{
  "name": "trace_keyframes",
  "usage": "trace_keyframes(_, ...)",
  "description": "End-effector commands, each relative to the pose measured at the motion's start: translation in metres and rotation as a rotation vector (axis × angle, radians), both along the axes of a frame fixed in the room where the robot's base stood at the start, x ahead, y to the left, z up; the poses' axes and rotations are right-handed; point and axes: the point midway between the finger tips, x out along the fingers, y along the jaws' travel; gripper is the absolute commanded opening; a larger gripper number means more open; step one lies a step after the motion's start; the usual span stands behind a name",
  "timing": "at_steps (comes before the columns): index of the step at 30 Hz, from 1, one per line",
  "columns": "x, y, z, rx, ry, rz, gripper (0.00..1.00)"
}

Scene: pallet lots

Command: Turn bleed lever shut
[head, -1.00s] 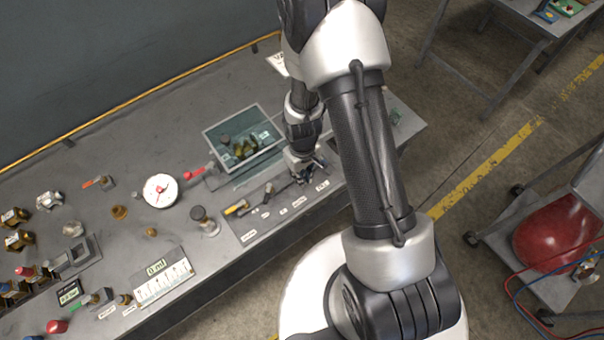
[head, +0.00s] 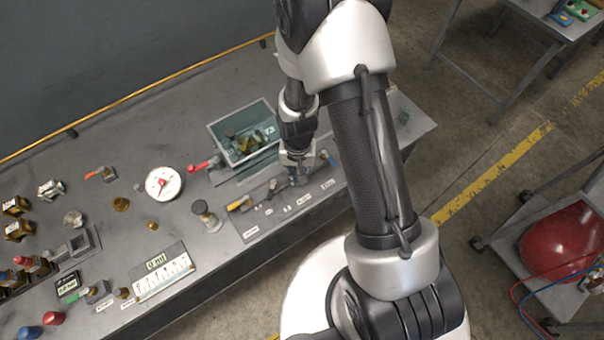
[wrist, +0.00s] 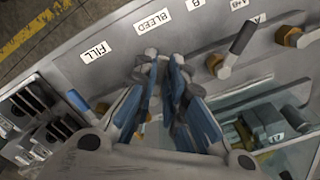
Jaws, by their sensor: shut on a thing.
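The bleed lever stands by the BLEED label (wrist: 152,22) on the front valve strip. My gripper (wrist: 164,62) is shut on the bleed lever just behind that label; the fingers hide most of the lever, so its exact angle cannot be told. In the head view my gripper (head: 298,178) is low over the strip, in front of the glass-sided bin.
A blue-handled lever (wrist: 78,101) is by the FILL label (wrist: 95,51). On the other side is a dark-handled lever (wrist: 243,38) on a brass fitting. The bin (head: 216,141) holds brass parts.

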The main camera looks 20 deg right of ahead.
Motion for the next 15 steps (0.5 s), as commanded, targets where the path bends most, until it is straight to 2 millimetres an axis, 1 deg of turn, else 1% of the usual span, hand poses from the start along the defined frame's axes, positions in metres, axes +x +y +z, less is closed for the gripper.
trace_keyframes(15,0.012,0.016,-0.001,0.001,-0.001,-0.486,0.0)
